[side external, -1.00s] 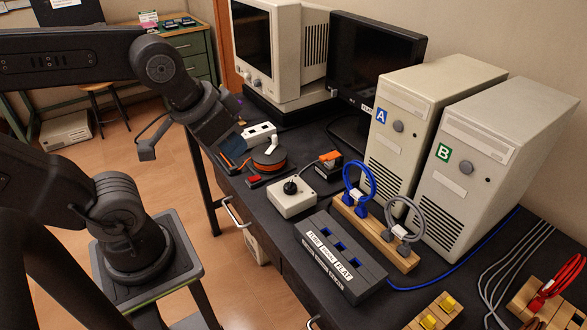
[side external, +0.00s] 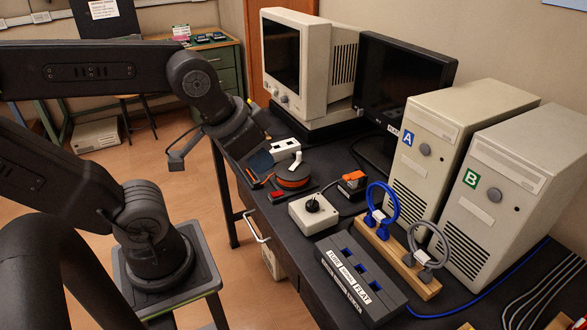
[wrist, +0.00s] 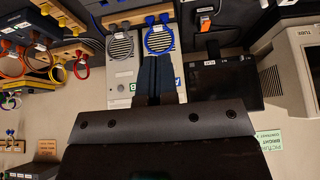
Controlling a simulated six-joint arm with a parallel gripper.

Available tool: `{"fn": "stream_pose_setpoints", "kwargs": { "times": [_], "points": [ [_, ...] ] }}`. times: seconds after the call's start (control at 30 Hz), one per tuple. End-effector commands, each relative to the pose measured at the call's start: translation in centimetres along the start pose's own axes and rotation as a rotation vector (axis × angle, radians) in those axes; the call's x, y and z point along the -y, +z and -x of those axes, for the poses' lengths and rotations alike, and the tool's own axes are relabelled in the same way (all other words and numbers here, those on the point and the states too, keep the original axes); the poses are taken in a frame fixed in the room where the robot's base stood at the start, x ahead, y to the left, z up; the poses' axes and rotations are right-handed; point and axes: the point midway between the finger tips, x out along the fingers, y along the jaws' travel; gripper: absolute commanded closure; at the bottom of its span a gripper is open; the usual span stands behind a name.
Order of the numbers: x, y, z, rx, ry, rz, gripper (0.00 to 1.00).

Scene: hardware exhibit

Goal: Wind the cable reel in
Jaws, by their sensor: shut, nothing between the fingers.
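The cable reel (side external: 293,180) is a low dark drum with an orange band, left of centre on the black bench in the side view. A white crank handle (side external: 297,160) stands up from its top. A red piece (side external: 277,195) shows at its front foot. My gripper (side external: 262,163) points down just left of the reel; whether it touches the reel cannot be told. In the wrist view its two dark fingers (wrist: 157,75) are side by side, shut and empty. The reel does not show in the wrist view.
A white box with a black knob (side external: 313,212), an orange plug on a black block (side external: 352,180) and a white box (side external: 285,147) stand close around the reel. A beige computer (side external: 310,70), a dark monitor (side external: 400,85) and two towers (side external: 440,150) line the back.

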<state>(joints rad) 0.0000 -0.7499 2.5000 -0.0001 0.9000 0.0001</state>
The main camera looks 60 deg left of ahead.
Motion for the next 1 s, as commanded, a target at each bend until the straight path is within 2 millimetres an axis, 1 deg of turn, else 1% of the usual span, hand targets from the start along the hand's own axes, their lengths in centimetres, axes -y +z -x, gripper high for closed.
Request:
{"fn": "stream_pose_setpoints", "kwargs": {
  "times": [0.27, 0.37, 0.43, 0.47, 0.57, 0.67, 0.73, 0.8, 0.87, 0.9, 0.97, 1.0],
  "points": [
    [0.0, 0.0, 0.0, 0.0, 0.0, 0.0, 1.0],
    [0.1, -0.2, 0.0, 0.002, -0.002, 0.009, 0.91],
    [0.4, -0.9, -0.1, 0.013, -0.008, 0.046, 0.85],
    [0.6, -1.4, -0.1, 0.02, -0.013, 0.074, 0.82],
    [1.7, -3.8, -0.5, 0.058, -0.037, 0.215, 0.72],
    [3.8, -7.2, -1.6, 0.106, -0.075, 0.418, 0.63],
    [5.5, -9.5, -2.6, 0.136, -0.105, 0.569, 0.56],
    [7.5, -11.6, -3.9, 0.165, -0.137, 0.72, 0.56],
    [9.4, -13.1, -5.2, 0.188, -0.167, 0.849, 0.56],
    [10.8, -14.1, -6.2, 0.203, -0.188, 0.935, 0.56],
    [13.0, -15.3, -7.8, 0.223, -0.22, 1.064, 0.56],
    [14.5, -16.0, -8.9, 0.237, -0.242, 1.149, 0.56]
  ]
}}
